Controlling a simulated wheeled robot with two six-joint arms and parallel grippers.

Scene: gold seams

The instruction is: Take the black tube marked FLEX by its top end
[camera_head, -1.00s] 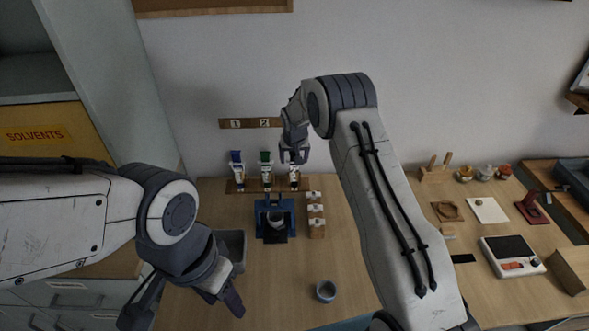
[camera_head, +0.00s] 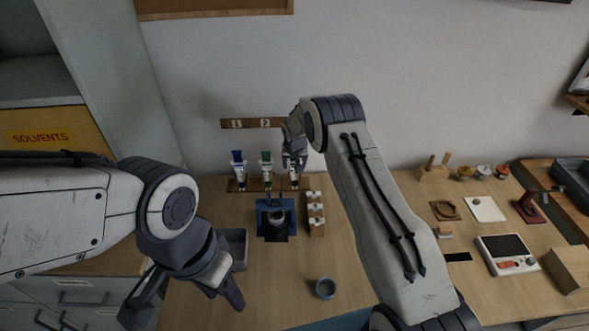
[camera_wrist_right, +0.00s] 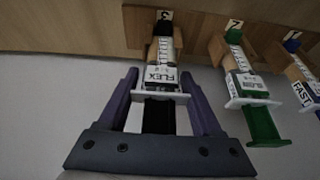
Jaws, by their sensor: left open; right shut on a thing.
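The black tube marked FLEX (camera_wrist_right: 160,75) stands in the rack at the slot labelled 3, rightmost of three in the head view (camera_head: 294,184). My right gripper (camera_wrist_right: 160,98) is around its top end, one finger on each side, shut on it below the white flange. The black plunger end shows between the fingers. In the head view the right gripper (camera_head: 294,163) hides the tube's top. My left gripper (camera_head: 190,297) is open and empty, above the table's front left.
A green tube (camera_wrist_right: 240,80) and a blue-topped tube (camera_head: 238,172) stand in the same wooden rack. In front are a blue stand (camera_head: 262,220), a small block rack (camera_head: 316,222), a grey bin (camera_head: 236,240) and a grey cup (camera_head: 325,288). A scale (camera_head: 508,254) sits far right.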

